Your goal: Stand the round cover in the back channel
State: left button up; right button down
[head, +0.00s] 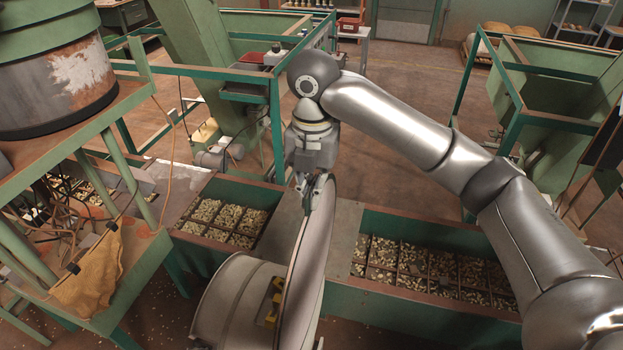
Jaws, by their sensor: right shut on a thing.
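The round cover (311,262) is a large pale metal disc, seen nearly edge-on and standing almost upright, with a slight lean. My right gripper (307,190) comes down from above and is shut on the cover's upper rim. A pale grey round drum (228,300) with a yellow marking lies just left of the cover. I cannot tell whether the cover touches it. The cover's lower edge runs toward the bottom of the view, and what is under it is hidden. I cannot make out the back channel. My left gripper is not in view.
Green bins of nuts flank the cover, one on the left (183,224) and a longer one on the right (425,302). A flat grey top (345,235) lies between them. A green frame with a cloth (88,275) stands at left. Open brown floor (400,120) lies behind.

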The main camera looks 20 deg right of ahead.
send_over(311, 264)
jog(key=w, duration=0.2)
jog(key=shift+s+d+f, duration=0.15)
jog(key=shift+f, duration=1.65)
jog(key=shift+s+d+f, duration=0.1)
jog(key=shift+f, duration=10.2)
notch_tip(311, 264, down, 16)
jog(key=b, duration=1.1)
jog(key=shift+b, duration=0.4)
jog(key=shift+f+b, duration=2.25)
jog(key=shift+f, duration=1.85)
jog(key=shift+w+a+b, duration=0.3)
jog(key=shift+a, duration=0.15)
